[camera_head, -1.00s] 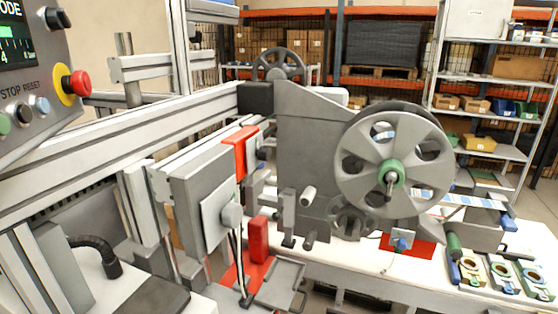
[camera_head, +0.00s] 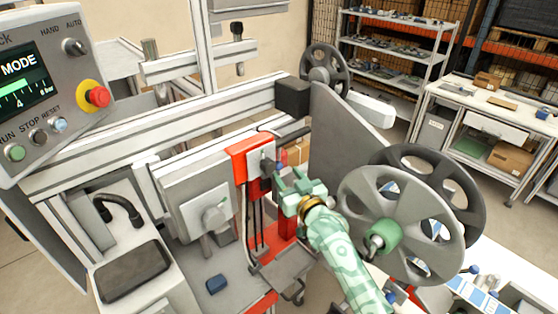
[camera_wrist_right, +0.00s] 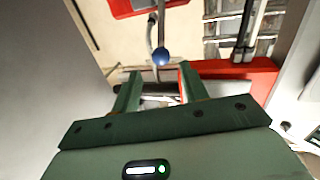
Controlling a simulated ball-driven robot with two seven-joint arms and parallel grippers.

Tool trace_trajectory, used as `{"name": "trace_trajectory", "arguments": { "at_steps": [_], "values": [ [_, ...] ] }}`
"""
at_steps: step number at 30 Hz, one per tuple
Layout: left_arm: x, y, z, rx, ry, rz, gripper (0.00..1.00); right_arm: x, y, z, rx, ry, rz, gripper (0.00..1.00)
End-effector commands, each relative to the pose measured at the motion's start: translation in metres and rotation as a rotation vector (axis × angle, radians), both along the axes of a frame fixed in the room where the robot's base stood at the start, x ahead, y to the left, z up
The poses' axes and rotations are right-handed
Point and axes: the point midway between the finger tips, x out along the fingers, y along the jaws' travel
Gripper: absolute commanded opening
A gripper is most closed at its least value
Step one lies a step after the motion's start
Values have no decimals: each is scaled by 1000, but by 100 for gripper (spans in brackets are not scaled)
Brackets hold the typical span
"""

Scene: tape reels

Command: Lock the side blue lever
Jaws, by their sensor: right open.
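The blue lever shows in the right wrist view as a dark blue ball knob (camera_wrist_right: 161,56) on a thin, bent metal rod. It lies just past the fingertips, near the middle of the gap. In the head view the small blue knob (camera_head: 279,167) is beside the red bracket (camera_head: 246,152), right at my right gripper (camera_head: 283,186). My right gripper is open, its green fingers pointing at the knob. It also shows in the right wrist view (camera_wrist_right: 158,76) with nothing held between the fingers. Whether a finger touches the knob cannot be told. My left gripper is out of view.
A large grey reel (camera_head: 360,200) stands close to the right of my right arm. A grey upright plate (camera_head: 340,125) rises behind. The control panel (camera_head: 40,90) is at the left. A red bar (camera_wrist_right: 235,75) runs near the right finger in the wrist view.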

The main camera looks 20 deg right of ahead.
Motion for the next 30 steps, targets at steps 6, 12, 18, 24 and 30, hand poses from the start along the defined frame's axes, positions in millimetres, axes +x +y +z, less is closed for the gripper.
{"name": "trace_trajectory", "arguments": {
  "at_steps": [6, 12, 18, 24, 30],
  "values": [
    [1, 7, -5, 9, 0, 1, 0, 39, 3, -2, 0, 2, 1, 44],
    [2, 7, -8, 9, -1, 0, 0, 60, 5, -2, 0, 2, 0, 44],
    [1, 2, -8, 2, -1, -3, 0, 63, 5, -2, 0, 4, 0, 44],
    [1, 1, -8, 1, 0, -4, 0, 62, 5, -2, 0, 4, 0, 11],
    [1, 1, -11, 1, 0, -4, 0, 62, 4, -4, 0, -2, -1, 0]
  ]
}}
